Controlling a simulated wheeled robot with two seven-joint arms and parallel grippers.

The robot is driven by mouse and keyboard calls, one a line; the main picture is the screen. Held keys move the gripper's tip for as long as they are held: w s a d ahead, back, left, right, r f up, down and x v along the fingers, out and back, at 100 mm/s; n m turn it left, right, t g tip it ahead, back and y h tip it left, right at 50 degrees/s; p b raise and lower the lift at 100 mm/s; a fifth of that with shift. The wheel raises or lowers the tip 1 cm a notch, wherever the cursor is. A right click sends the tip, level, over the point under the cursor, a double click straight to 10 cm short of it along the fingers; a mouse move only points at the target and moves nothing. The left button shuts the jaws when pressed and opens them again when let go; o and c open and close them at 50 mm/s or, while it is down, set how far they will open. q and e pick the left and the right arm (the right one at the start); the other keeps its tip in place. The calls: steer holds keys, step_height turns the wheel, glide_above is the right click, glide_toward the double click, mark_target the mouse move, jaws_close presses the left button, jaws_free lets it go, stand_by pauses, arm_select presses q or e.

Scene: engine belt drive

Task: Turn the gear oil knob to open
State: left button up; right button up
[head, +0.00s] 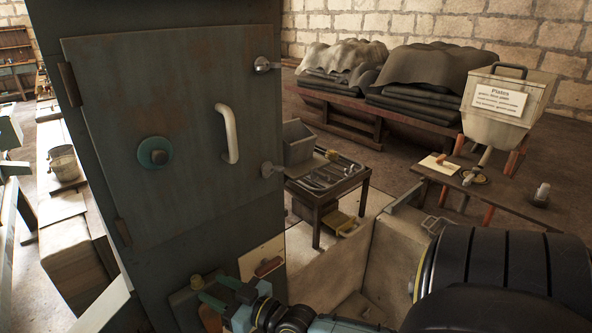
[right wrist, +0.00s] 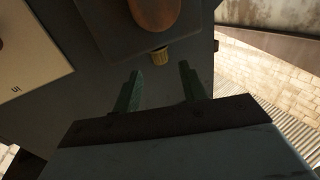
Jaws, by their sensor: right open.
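A small brass-yellow knob (head: 197,282) sits on a dark plate low on the green cabinet; I cannot tell for certain that it is the gear oil knob. It also shows in the right wrist view (right wrist: 160,55), just beyond the fingertips and between their lines. My right gripper (head: 208,286) is open, its two green fingers apart and pointing at the knob's plate. In the right wrist view my right gripper (right wrist: 160,75) has nothing between its fingers, and the knob is apart from both. My left gripper is not in view.
A cream plate (head: 262,254) with a red-brown handle is to the right. The cabinet door (head: 185,90) has a white handle. A tool table (head: 325,185) stands behind.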

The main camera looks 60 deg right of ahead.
steer(key=s+d+f, duration=0.1)
steer(key=s+d, duration=0.1)
steer(key=s, duration=0.7)
steer(key=s+f+g+h, duration=0.1)
steer(key=s+f+g, duration=0.3)
steer(key=f, duration=1)
steer(key=s+f+g+h, duration=0.1)
steer(key=s+f+g, duration=0.3)
steer(key=f, duration=1)
steer(key=shift+s+f+b, duration=0.15)
steer(key=shift+s+b, duration=0.3)
steer(key=shift+s, duration=0.5)
